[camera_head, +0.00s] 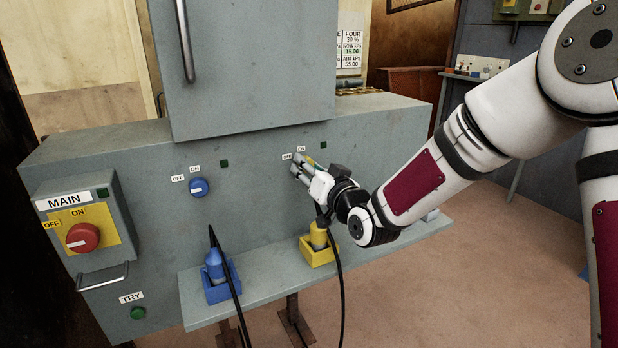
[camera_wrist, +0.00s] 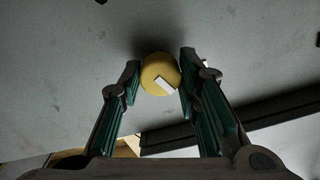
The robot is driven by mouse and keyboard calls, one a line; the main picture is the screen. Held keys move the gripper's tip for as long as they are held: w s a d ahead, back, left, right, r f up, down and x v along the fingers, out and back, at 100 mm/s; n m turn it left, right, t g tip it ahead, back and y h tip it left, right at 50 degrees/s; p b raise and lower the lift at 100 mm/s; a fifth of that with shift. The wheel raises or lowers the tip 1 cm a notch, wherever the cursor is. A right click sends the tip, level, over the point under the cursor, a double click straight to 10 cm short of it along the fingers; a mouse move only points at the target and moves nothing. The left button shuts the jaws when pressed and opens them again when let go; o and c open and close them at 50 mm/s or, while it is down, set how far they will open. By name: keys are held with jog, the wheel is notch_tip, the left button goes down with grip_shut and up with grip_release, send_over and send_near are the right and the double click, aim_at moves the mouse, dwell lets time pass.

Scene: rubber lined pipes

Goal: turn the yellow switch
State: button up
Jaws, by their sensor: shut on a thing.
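The yellow switch (camera_wrist: 158,72) is a round knob with a white pointer mark, set on the grey panel. In the wrist view it sits between my two fingertips, and the pointer mark slants down to the right. My gripper (camera_wrist: 160,78) is shut on the knob, one finger on each side. In the head view my gripper (camera_head: 301,168) reaches the panel below the OFF and ON labels (camera_head: 294,154). It hides most of the knob there.
A blue switch (camera_head: 198,187) is left of my gripper, and a red main switch (camera_head: 82,237) is further left. A ledge (camera_head: 270,273) below carries a blue plug (camera_head: 214,265) and a yellow plug (camera_head: 318,236) with black cables. A grey box (camera_head: 240,70) juts out above.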

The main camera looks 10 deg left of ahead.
jog(key=n+b, duration=1.2)
jog(key=b, duration=0.4)
jog(key=shift+n, duration=0.4)
jog(key=o, duration=1.1)
jog(key=shift+o, duration=0.2)
jog(key=v, duration=1.2)
